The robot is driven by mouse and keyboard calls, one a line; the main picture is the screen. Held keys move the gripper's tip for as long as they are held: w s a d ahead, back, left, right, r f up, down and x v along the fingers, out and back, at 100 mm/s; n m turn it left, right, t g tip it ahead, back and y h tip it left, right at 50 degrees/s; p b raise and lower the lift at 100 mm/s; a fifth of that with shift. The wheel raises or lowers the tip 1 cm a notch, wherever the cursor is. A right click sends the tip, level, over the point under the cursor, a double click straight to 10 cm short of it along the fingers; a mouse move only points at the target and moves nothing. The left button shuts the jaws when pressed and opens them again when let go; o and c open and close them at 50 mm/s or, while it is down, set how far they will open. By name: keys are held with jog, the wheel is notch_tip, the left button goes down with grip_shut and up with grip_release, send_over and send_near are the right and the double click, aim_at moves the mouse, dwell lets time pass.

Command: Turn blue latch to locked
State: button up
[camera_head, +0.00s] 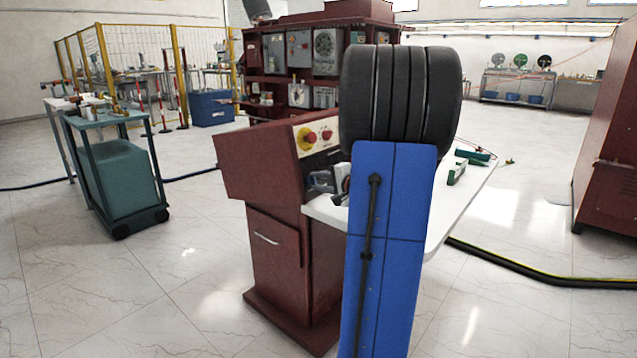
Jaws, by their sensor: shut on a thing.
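The dark red console (268,165) stands in the middle, with a pale sloped panel carrying a yellow-backed red knob and red buttons. A small grey-blue part, which looks like the latch (319,181), sits low on the console's right side, just left of my arm. My gripper (341,189) shows only in part beside it, at the left edge of my blue arm link. It is shut on the latch area. The fingertips and most of the latch are hidden or too small to make out, so the latch's angle cannot be told.
A white tabletop (462,210) adjoins the console on the right, with a green and white box (456,170) on it. A teal cart (115,170) stands at left. A dark cable (530,275) crosses the floor at right. The floor at front left is clear.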

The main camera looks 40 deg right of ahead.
jog(key=o, duration=1.1)
jog(key=shift+c, duration=0.2)
jog(key=v, duration=1.7)
jog(key=shift+s, duration=0.2)
jog(key=shift+a+r, duration=0.1)
